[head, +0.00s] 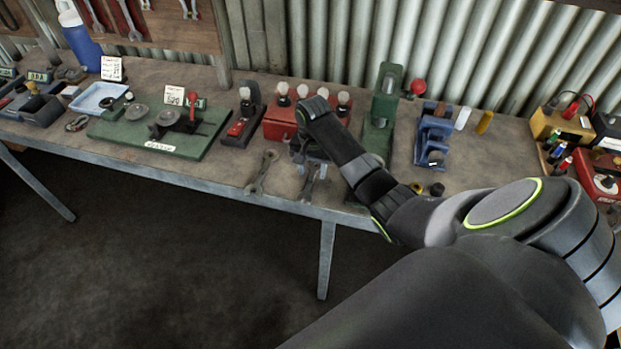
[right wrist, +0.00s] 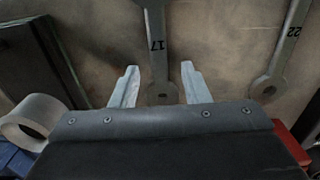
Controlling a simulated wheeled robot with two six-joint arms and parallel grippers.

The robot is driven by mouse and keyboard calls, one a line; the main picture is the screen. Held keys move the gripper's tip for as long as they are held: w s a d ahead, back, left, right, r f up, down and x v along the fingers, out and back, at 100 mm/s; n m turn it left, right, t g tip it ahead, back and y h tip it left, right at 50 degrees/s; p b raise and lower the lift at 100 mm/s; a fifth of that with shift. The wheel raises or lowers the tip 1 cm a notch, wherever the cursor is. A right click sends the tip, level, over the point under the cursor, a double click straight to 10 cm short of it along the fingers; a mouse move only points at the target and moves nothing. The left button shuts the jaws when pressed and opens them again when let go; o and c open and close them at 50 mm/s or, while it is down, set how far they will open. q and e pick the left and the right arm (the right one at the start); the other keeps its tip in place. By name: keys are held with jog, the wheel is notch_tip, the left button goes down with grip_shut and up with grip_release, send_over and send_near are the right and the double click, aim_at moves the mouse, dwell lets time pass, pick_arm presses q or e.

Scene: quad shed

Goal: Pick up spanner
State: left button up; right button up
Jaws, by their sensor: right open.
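Two grey spanners lie on the bench near its front edge. One spanner (head: 308,185) is under my right gripper (head: 313,166); in the right wrist view this spanner (right wrist: 155,40) is marked 17 and runs between the two fingertips of the gripper (right wrist: 159,72). The gripper is open and its fingers stand on either side of the spanner's shaft; I cannot tell whether they touch it. The other spanner (head: 261,172) lies to the left in the head view; in the right wrist view it (right wrist: 284,45) is marked 22 and lies to the right. My left gripper is not in view.
A red block with white knobs (head: 277,125) stands behind the gripper. A green press (head: 383,95) and a blue stand (head: 432,140) are to the right. A green board (head: 110,131) lies to the left. The bench's front edge is close.

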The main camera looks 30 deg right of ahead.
grip_shut()
jog(key=shift+r, duration=0.1)
dwell(0.3)
notch_tip(320, 180, up, 10)
jog(key=p, duration=0.1)
jog(key=shift+p, duration=0.35)
notch_tip(320, 180, up, 5)
jog(key=p, duration=0.7)
send_over(313, 174)
jog(key=shift+r, duration=0.9)
